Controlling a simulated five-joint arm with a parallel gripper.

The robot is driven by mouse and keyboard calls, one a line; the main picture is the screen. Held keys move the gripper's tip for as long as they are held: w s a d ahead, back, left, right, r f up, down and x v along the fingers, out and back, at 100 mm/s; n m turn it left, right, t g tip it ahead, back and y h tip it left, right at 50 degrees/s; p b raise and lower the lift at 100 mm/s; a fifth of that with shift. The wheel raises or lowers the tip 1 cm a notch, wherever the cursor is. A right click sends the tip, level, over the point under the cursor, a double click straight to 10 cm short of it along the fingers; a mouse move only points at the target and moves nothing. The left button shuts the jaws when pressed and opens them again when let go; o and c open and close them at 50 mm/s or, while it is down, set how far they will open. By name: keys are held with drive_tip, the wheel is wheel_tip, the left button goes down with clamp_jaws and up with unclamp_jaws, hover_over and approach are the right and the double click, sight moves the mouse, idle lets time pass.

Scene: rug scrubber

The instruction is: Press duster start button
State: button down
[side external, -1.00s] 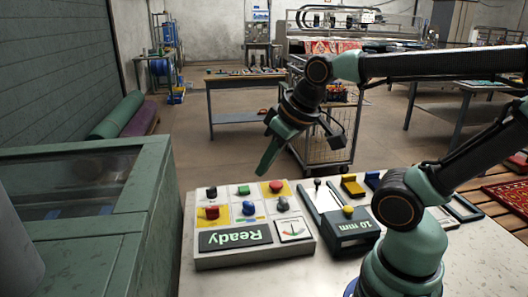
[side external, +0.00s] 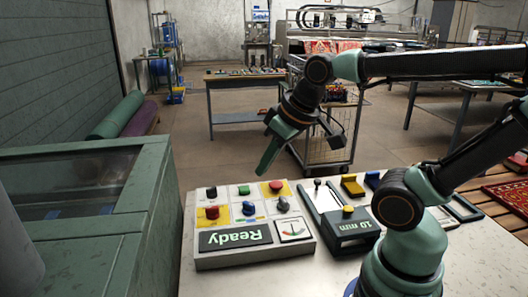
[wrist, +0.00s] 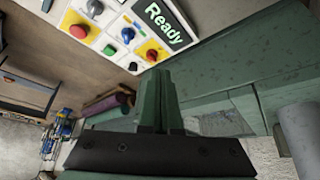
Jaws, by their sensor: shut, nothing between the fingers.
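The control panel (side external: 305,247) is a pale box with a lit "Ready" display (side external: 236,237). It bears a green button (side external: 244,190), red controls on yellow squares, a blue knob (side external: 249,208), a grey knob (side external: 283,204) and a black one (side external: 211,192). No readable label shows which control starts the duster. My gripper (side external: 263,172) is shut and empty, pointing down above the panel's far edge, apart from the buttons. In the wrist view, my fingers (wrist: 158,78) appear just below the red button (wrist: 152,55), and the green button (wrist: 127,35) lies up and left of them.
A dark device marked "10 mm" (side external: 355,228) stands right of the panel on the pale table (side external: 310,278). A yellow block (side external: 352,186) lies behind it. A green machine with a window (side external: 70,185) stands at left. The air above the panel is clear.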

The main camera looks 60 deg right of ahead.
drive_tip(key=w, duration=0.1)
drive_tip(key=n+g, duration=0.6)
drive_tip(key=n, duration=0.3)
hover_over(245, 189)
drive_tip(key=shift+w+d+f, duration=0.1)
drive_tip(key=shift+f, duration=2.3)
drive_tip(key=shift+f, duration=0.1)
wheel_tip(245, 189, down, 14)
drive_tip(key=shift+r, duration=0.1)
